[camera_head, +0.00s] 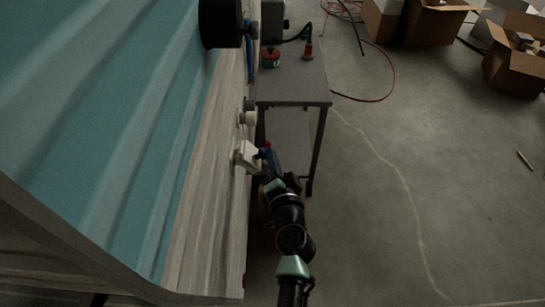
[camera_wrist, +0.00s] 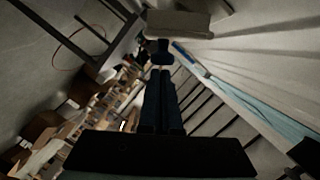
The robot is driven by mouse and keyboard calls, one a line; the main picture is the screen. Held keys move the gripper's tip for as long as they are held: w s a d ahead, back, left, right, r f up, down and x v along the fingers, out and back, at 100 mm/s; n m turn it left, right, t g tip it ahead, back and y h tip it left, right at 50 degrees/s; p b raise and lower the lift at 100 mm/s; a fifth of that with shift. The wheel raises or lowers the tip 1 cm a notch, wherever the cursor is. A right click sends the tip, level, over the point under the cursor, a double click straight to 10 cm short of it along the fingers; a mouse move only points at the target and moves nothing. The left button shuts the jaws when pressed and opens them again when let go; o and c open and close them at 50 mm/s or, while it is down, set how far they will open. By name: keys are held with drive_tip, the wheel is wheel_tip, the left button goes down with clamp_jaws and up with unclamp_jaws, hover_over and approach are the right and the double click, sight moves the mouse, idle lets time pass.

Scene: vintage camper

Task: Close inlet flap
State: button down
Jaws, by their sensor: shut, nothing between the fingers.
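The pale inlet (camera_head: 245,156) sits on the side wall of the camper, and its flap seems to stand out from the wall. In the wrist view the flap (camera_wrist: 180,24) shows as a pale rectangular plate at the top, just beyond my fingertips. My gripper (camera_head: 266,157) is close to the inlet, on its outer right side. In the wrist view my gripper (camera_wrist: 162,52) has its dark fingers together, with nothing between them. I cannot tell whether the tips touch the flap. The hinge and the inside of the inlet are not clear.
A second round pale fitting (camera_head: 248,117) is on the wall just beyond the inlet. A grey metal table (camera_head: 295,88) stands against the camper, holding a red can (camera_head: 270,57). Cardboard boxes (camera_head: 515,65) lie at the far right. The concrete floor to the right is mostly clear.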

drive_tip(key=shift+f+m+b, duration=0.55)
drive_tip(key=shift+m+b, duration=0.05)
drive_tip(key=shift+b, duration=0.45)
drive_tip(key=f+m+b, duration=0.1)
drive_tip(key=b, duration=0.1)
drive_tip(key=a+f+m+b, duration=0.1)
drive_tip(key=b, duration=0.1)
drive_tip(key=f+m+t+y+b, duration=0.1)
drive_tip(key=m+b, duration=0.1)
drive_tip(key=b, duration=0.1)
drive_tip(key=shift+a+f, duration=0.1)
drive_tip(key=shift+a, duration=0.35)
